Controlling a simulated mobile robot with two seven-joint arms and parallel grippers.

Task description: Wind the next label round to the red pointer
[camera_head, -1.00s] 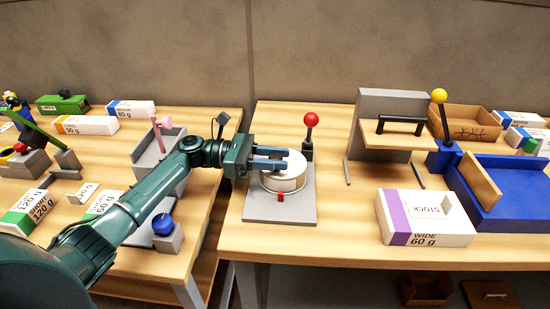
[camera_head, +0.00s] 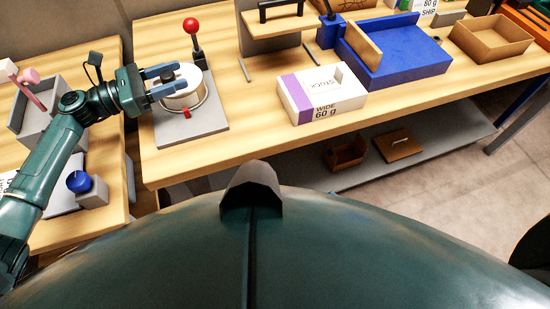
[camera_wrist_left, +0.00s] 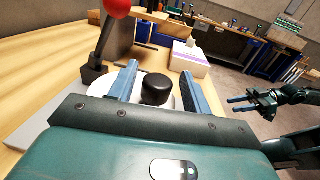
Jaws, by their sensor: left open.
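A round white label drum (camera_head: 181,98) stands on a grey base plate (camera_head: 205,121) on the wooden table. A small red pointer (camera_head: 187,113) sits at its front. I cannot read any label on the drum. My left gripper (camera_head: 177,78) reaches in from the left at the drum's top, its blue fingers apart. In the left wrist view a black knob (camera_wrist_left: 156,88) stands between these fingers, with clearance visible beside it. Part of the white drum top (camera_wrist_left: 101,88) shows below. My right gripper (camera_wrist_left: 230,104) hangs away at the right of that view, its fingers apart and empty.
A lever with a red ball (camera_head: 191,25) stands behind the drum. A white and purple WIDE 60 g ream (camera_head: 322,96) lies to the right, before a blue tray (camera_head: 410,60). A blue knob (camera_head: 79,181) is at left. Table between drum and ream is clear.

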